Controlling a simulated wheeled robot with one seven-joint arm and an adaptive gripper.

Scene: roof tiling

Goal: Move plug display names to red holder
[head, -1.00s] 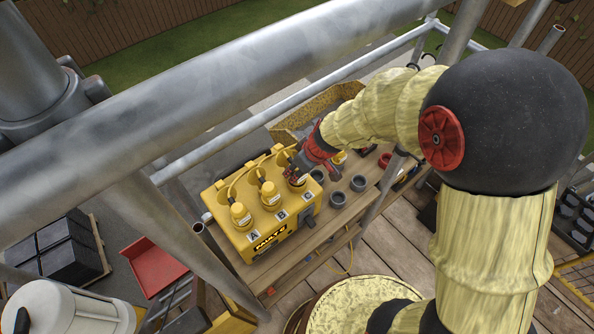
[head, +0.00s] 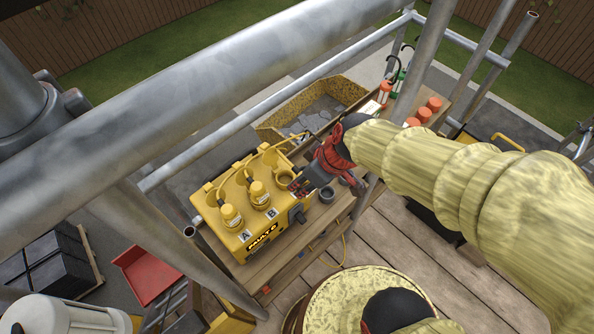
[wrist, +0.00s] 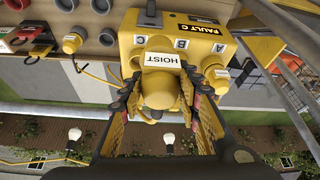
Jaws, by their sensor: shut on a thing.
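My gripper (wrist: 160,95) is shut on a yellow plug (wrist: 162,82) labelled HOIST, beside the C mark of the yellow box (wrist: 140,22). The box's display (wrist: 190,29) reads FAULT C in the wrist view. In the head view, my gripper (head: 300,186) is at the box's right end, hiding most of the plug. Two other plugs, A (head: 231,216) and B (head: 259,194), stand in the box (head: 228,247). A red ring-shaped holder (wrist: 17,4) shows at the wrist view's upper left corner; my arm hides that area in the head view.
Grey holders (head: 327,195) sit on the wooden bench right of the box. Another yellow plug (wrist: 71,43) with a cord shows on the bench in the wrist view. Scaffold tubes (head: 230,80) cross in front. Orange-topped items (head: 424,114) stand at the far bench end.

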